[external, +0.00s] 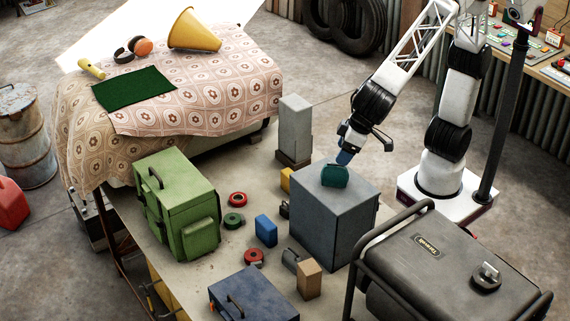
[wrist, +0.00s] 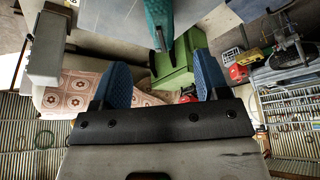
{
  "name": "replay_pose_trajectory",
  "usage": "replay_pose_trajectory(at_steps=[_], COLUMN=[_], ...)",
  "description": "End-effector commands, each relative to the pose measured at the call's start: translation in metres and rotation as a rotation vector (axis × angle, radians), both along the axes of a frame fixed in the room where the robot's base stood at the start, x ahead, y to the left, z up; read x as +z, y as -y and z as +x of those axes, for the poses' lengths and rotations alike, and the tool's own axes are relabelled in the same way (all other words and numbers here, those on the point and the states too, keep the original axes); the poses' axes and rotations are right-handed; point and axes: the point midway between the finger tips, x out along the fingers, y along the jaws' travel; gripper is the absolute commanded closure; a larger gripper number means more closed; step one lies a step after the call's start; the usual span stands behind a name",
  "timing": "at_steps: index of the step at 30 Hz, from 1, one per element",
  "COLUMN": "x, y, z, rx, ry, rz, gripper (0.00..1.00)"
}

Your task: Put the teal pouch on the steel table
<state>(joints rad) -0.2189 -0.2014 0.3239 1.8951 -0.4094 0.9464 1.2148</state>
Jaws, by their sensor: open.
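The teal pouch (external: 335,176) sits on top of a large grey box (external: 325,222) in the external view. In the wrist view the teal pouch (wrist: 158,20) shows at the top, beyond the fingertips and cut off by the frame edge. My gripper (external: 346,157) is just above the pouch, pointing down. In the wrist view my gripper (wrist: 160,66) has its two blue fingers spread wide with nothing between them. The grey box stands on a plain beige-grey table (external: 195,272); I cannot tell whether its top is steel.
A green case (external: 178,205), tape rolls (external: 237,199), a blue box (external: 266,230), a tan block (external: 309,279) and a dark blue case (external: 250,296) crowd the table. A grey upright block (external: 295,122) stands behind. A cloth-covered table (external: 225,95) is at the upper left; a generator (external: 440,265) is in front.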

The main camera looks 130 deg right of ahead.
Motion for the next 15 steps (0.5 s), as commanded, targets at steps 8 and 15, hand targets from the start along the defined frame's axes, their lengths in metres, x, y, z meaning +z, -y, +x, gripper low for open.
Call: replay_pose_trajectory(at_steps=[8, 15], x=[-0.0004, -0.0099], y=[-0.0006, 0.002], z=[0.001, 0.0034], rx=[-0.003, -0.003], ry=[0.002, -0.001], rz=[0.0, 0.0], gripper=[0.32, 0.32])
